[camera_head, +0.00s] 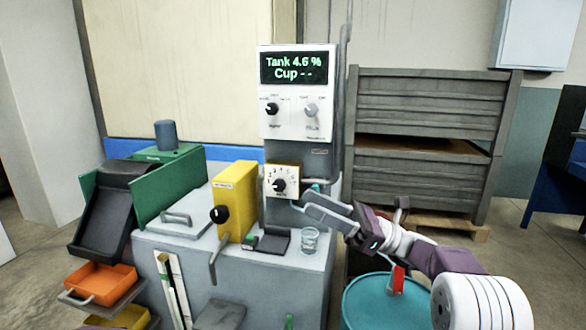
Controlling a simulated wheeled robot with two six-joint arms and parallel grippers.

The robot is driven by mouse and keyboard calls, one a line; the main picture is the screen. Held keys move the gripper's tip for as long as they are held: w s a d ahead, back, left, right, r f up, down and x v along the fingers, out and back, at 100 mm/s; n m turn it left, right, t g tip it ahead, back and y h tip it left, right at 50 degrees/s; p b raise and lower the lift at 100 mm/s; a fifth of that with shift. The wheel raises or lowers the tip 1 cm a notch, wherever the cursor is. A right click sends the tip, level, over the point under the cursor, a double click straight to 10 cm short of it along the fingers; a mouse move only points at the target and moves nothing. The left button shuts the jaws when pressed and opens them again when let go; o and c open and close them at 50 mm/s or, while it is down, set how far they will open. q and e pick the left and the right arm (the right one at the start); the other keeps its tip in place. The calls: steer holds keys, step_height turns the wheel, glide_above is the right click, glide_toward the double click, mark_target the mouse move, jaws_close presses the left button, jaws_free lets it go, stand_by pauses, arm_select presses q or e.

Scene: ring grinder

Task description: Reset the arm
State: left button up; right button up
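My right gripper (322,207) comes in from the right on a white and purple arm. It is in front of the grey column, just right of the small dial panel (281,181) and above a clear cup (310,240). Its grey fingers point left; a small teal thing shows right behind them. I cannot tell whether the fingers hold anything or how far apart they are. My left gripper does not show; only a purple bit at the bottom left edge may be mine.
The grinder's display panel (297,92) reads "Tank 4.6 %" and "Cup - -". A yellow box (236,200) with a black knob, a green-sided chute (167,190) and orange bin (100,283) are left. A teal drum (385,305) stands below my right arm. Wooden crates (425,110) stand behind.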

steer(key=s+a+f+n+g+h, duration=0.1)
steer(key=s+a+f+h, duration=0.4)
steer(key=f, duration=0.4)
steer(key=s+a+f+h, duration=0.3)
steer(key=s+f+h, duration=0.1)
steer(key=s+f, duration=0.4)
steer(key=s+d+f+n+g+h, duration=0.1)
steer(key=s+d+f+n+h, duration=0.3)
steer(key=f, duration=0.4)
steer(key=s+d+f+n+h, duration=0.2)
steer(key=s+d+f+h, duration=0.3)
steer(key=f, duration=0.3)
steer(key=d+f+n+t+h, duration=0.2)
steer(key=d+f+n+h, duration=0.35)
steer(key=d+n, duration=0.4)
steer(key=w+d+r+p, duration=0.1)
steer(key=r+p, duration=1.6)
steer(key=w+d+r+t+p, duration=0.1)
steer(key=w+r+p, duration=0.1)
steer(key=r+p, duration=1.5)
steer(key=shift+d+n+p, duration=0.2)
steer(key=shift+n+p, duration=0.15)
steer(key=shift+n, duration=0.1)
